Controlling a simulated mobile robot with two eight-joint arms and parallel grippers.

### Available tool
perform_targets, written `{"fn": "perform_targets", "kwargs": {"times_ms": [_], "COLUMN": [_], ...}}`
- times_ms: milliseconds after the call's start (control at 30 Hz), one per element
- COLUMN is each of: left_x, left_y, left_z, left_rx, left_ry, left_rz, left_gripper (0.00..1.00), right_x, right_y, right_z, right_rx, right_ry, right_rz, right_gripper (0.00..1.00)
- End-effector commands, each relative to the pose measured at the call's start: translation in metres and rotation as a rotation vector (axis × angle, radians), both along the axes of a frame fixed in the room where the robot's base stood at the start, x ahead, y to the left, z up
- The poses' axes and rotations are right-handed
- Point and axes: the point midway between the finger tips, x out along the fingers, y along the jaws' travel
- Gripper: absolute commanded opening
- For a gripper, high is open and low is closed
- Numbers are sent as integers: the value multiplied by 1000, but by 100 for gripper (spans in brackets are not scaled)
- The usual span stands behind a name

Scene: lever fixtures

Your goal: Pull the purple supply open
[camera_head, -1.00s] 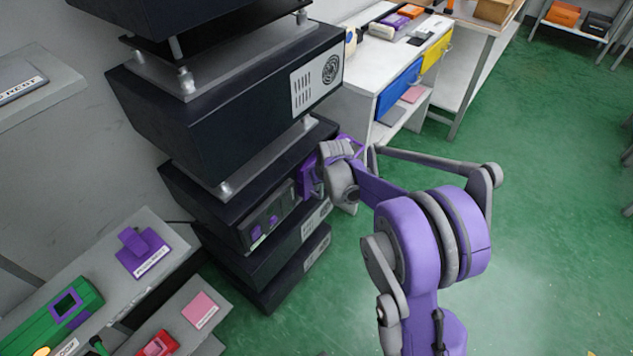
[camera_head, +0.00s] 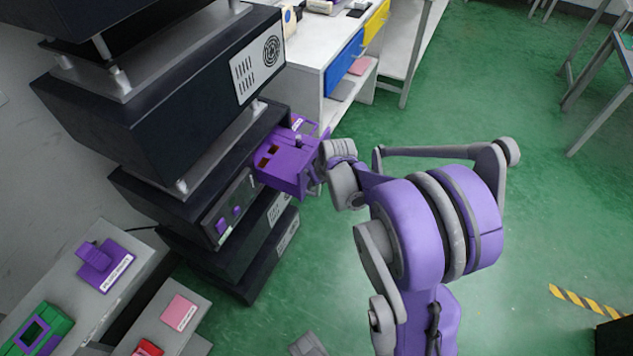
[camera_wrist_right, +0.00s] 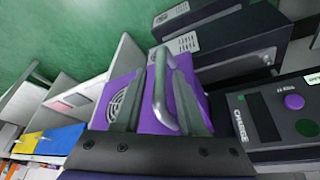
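The purple supply (camera_head: 287,168) is a purple box unit that sticks out of the dark rack, well forward of its front, in the head view. Its purple face (camera_wrist_right: 186,95) and grey bar handle (camera_wrist_right: 163,88) fill the middle of the right wrist view. My right gripper (camera_head: 322,168) is at the supply's front. In the wrist view its two dark fingers (camera_wrist_right: 160,103) stand apart on either side of the handle, with purple showing between them and the bar. Whether a finger touches the bar is hard to tell. My left gripper is out of view.
The dark rack (camera_head: 160,100) stands left of the supply. A white bench (camera_head: 315,70) with blue and yellow drawer fronts is behind. Grey shelves (camera_head: 150,290) with purple, pink and green devices are at lower left. Green floor to the right is open.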

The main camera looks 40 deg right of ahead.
Motion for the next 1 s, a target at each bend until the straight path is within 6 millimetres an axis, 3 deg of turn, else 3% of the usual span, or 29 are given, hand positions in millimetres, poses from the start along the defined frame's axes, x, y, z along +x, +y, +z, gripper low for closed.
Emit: {"fn": "perform_targets", "kwargs": {"times_ms": [367,800,1000], "left_x": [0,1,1], "left_y": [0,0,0], "left_z": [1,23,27], "left_rx": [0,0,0], "left_ry": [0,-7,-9], "left_rz": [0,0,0], "left_gripper": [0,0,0], "right_x": [-1,-31,-39], "right_y": [1,7,9], "right_z": [4,77,97], "right_rx": [1,0,1], "right_ry": [1,0,0], "right_rz": [0,-1,-1], "right_gripper": [47,47,47]}}
